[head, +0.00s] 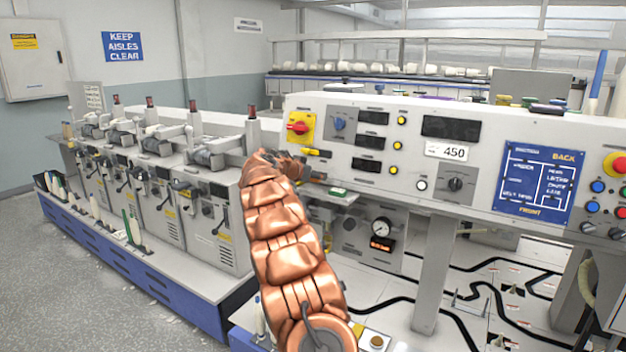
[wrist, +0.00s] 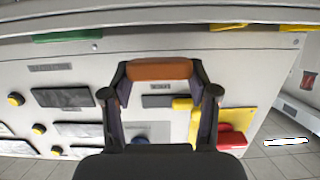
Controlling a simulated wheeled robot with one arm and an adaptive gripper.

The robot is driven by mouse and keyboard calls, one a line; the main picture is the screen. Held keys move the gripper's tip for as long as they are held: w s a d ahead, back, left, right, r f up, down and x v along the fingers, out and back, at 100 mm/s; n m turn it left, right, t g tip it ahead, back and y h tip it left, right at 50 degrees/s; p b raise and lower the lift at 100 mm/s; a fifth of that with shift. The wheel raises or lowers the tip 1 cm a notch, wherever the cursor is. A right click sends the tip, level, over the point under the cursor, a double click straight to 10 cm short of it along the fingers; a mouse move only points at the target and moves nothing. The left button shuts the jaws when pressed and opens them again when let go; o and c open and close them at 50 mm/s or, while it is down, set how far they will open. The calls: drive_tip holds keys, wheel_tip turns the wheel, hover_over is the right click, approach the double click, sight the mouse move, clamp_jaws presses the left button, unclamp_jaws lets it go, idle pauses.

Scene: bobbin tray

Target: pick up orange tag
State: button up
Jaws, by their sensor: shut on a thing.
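The orange tag (wrist: 160,69) is a small rounded bar in the upper middle of the wrist view. My gripper (wrist: 160,74) is shut on it, with one dark finger at each end of the tag. The grey machine panel is behind the tag; I cannot tell how far off it is. In the head view my gripper (head: 312,176) is small and partly hidden by my copper arm, in front of the panel's left part. I cannot make out the tag there.
The control panel (head: 400,122) has a red knob on a yellow plate (head: 300,126), dials and displays. A green tag (head: 338,192) lies on a ledge below my gripper. It also shows at the wrist view's top left (wrist: 67,36). Several machine units stand left.

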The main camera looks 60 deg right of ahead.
drive_tip(key=shift+s+a+b, duration=0.4)
drive_tip(key=shift+s+a, duration=0.05)
drive_tip(key=shift+a, duration=0.15)
drive_tip(key=s+a+r+b, duration=0.1)
drive_tip(key=s+a+b, duration=0.3)
drive_tip(key=s+a, duration=0.3)
drive_tip(key=a, duration=0.4)
drive_tip(key=shift+s+a+r+b, duration=0.15)
drive_tip(key=shift+s+a+b, duration=0.05)
drive_tip(key=shift+s+b, duration=0.15)
